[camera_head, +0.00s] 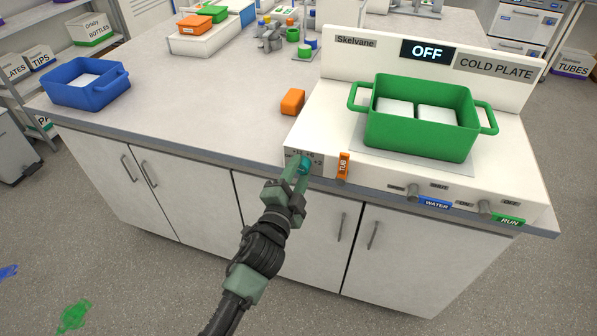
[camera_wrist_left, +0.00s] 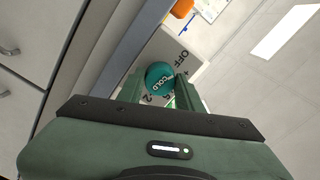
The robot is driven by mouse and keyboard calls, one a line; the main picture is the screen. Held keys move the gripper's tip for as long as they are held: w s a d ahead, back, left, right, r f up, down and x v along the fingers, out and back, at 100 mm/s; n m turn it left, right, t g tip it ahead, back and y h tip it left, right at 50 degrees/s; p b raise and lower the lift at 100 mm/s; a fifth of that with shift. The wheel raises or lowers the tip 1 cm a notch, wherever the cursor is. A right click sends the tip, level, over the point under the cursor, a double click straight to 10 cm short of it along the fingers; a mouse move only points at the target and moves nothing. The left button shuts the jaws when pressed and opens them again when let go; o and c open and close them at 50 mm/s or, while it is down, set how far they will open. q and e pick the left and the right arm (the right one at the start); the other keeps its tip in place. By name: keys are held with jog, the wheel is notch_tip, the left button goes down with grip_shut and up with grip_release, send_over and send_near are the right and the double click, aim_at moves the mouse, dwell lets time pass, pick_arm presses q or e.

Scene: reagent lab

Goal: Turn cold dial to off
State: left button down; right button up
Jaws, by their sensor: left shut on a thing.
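The cold dial (camera_head: 304,166) is a round teal knob on the front left of the white cold plate unit (camera_head: 310,130). It also shows in the left wrist view (camera_wrist_left: 160,76), marked COLD, with OFF and numbers printed around it. My left gripper (camera_head: 300,175) is at the dial with its two fingers on either side, shut on it; the left wrist view shows the fingertips (camera_wrist_left: 158,88) around the knob. The display (camera_head: 427,51) on the unit's back panel reads OFF. My right gripper is not in view.
A green bin (camera_head: 420,135) with white blocks stands on the plate. An orange TUB tag (camera_head: 343,165) is just right of the dial. An orange block (camera_head: 292,102) lies behind it. A blue bin (camera_head: 85,95) is at the far left. The counter's middle is clear.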

pick_arm(q)
jog(key=shift+f+n, duration=0.1)
jog(key=shift+n, duration=0.5)
jog(key=c, duration=0.9)
grip_release()
jog(key=shift+c, duration=0.2)
jog(key=shift+s, duration=0.1)
jog(key=v, duration=0.7)
jog(key=shift+s+b, duration=0.3)
jog(key=shift+b, duration=0.15)
jog(key=shift+a, duration=0.1)
